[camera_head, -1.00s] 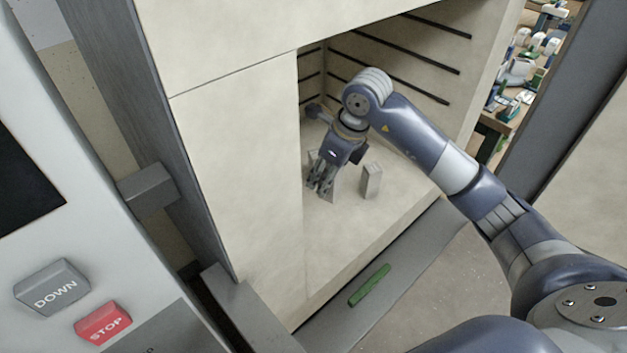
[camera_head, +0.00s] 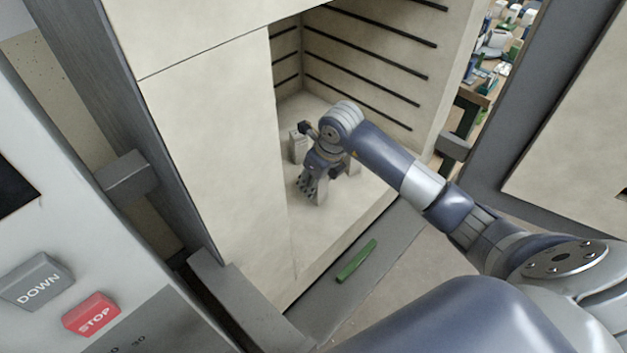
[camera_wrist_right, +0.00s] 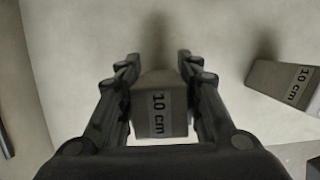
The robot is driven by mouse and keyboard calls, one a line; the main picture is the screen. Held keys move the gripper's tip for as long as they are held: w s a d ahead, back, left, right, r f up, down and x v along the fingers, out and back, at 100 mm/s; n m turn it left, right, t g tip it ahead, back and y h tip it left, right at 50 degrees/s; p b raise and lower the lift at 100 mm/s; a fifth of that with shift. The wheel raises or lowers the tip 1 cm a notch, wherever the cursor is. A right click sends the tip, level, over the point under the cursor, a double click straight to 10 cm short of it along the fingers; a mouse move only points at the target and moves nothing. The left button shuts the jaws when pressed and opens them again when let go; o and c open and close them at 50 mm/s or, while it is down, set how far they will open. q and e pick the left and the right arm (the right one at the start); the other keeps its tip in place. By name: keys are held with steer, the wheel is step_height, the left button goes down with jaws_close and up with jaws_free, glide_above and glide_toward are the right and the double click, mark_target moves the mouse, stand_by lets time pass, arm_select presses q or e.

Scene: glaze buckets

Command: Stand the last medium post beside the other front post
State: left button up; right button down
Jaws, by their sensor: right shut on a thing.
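My right gripper (camera_head: 308,188) is inside the kiln chamber, low over its pale floor (camera_head: 350,205). In the right wrist view its two fingers are shut on a grey post (camera_wrist_right: 162,110) marked "10 cm". A second grey "10 cm" post (camera_wrist_right: 280,82) is to the right of the held one, with a clear gap between them. In the head view a pale post (camera_head: 298,146) stands behind the gripper on the left. A pale block face (camera_head: 321,190) shows beside the fingers; I cannot tell whether it is the held post. My left gripper is out of view.
The kiln's left front wall (camera_head: 215,130) closes off the chamber's left side. Dark grooves (camera_head: 370,75) line the inner walls. A green bar (camera_head: 357,260) lies on the grey sill in front. A control panel with a red STOP button (camera_head: 91,314) is at the lower left.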

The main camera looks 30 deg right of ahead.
steer(key=shift+f, duration=0.15)
steer(key=shift+f, duration=0.15)
steer(key=c, duration=1.1)
jaws_free()
steer(key=shift+r, duration=0.25)
steer(key=v, duration=1)
steer(key=shift+r+b, duration=0.35)
steer(key=shift+s+d+r, duration=0.1)
steer(key=shift+s+r, duration=0.15)
steer(key=shift+r, duration=0.2)
